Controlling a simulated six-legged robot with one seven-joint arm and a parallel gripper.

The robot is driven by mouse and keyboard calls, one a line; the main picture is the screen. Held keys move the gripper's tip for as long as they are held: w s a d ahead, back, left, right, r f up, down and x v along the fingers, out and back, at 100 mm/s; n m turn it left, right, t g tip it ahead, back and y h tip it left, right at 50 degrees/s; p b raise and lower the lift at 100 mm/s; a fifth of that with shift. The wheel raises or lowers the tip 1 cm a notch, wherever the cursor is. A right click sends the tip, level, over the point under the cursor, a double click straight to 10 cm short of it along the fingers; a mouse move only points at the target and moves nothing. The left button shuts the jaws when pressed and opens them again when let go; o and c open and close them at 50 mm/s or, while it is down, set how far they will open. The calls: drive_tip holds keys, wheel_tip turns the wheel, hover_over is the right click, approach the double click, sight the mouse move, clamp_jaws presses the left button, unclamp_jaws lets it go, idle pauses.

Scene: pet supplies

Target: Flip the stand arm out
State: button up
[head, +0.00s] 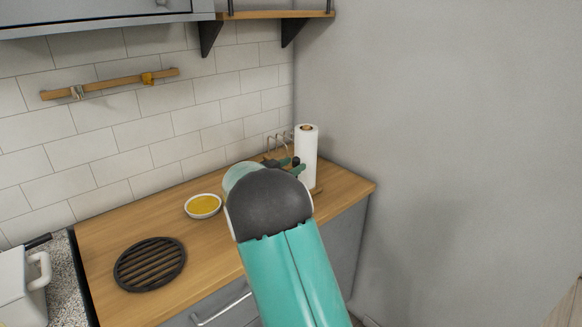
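A thin metal wire stand with looped prongs (278,140) is at the back right corner of the counter, left of the paper towel roll. Its lower part is hidden behind my arm, and I cannot make out which part is the stand arm or how it is turned. My teal and dark grey arm reaches up from the bottom middle toward that corner. Small dark and green parts, seemingly my gripper (286,163), show just past my arm, in front of the stand and roll. Its fingers are too small and covered to tell open from shut, or whether they touch the stand.
A white paper towel roll (306,156) stands upright at the corner. A white bowl with yellow contents (203,205) and a round black trivet (150,264) sit on the wooden counter (120,215). A white pot (22,285) is at left. A grey wall bounds the right.

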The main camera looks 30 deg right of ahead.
drive_tip(key=v, duration=1.4)
drive_tip(key=shift+w+r, duration=0.1)
